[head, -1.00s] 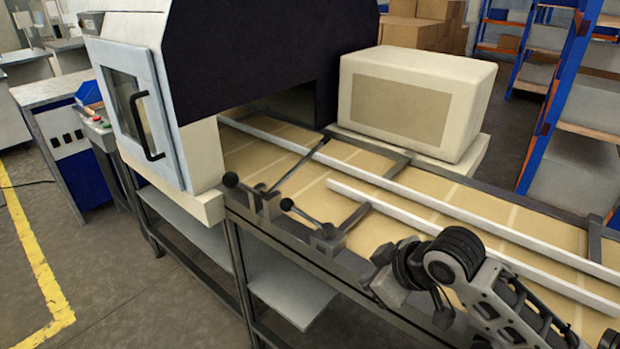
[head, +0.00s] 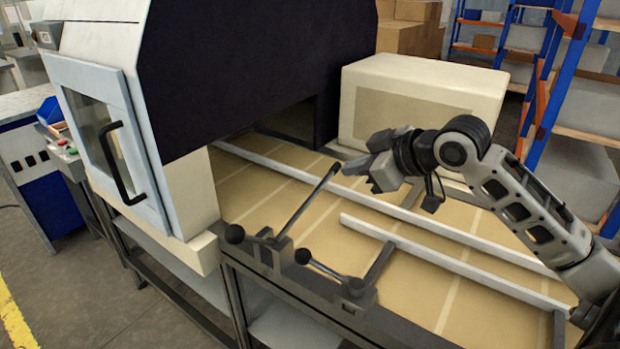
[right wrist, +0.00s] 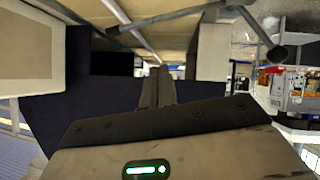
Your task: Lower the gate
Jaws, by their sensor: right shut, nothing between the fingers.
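A dark gate bar (head: 305,202) slants upward over the belt from a bracket on the near rail. A short handle with a black ball knob (head: 234,234) sits at its bracket; the bar also shows in the right wrist view (right wrist: 170,18), with its knob (right wrist: 277,53). A second ball-knob lever (head: 328,271) sits nearer, beside a dark crosspiece (head: 379,262) low over the belt. My right gripper (head: 372,174) is shut and empty, above the belt just right of the bar's upper end; its fingers show in the right wrist view (right wrist: 158,88). My left gripper is out of view.
The tunnel machine with its windowed door (head: 112,140) stands at the left. A cream box unit (head: 425,100) stands behind the belt (head: 480,305). White guide rails (head: 450,255) run along the belt. A blue shelf rack (head: 560,80) is at the far right.

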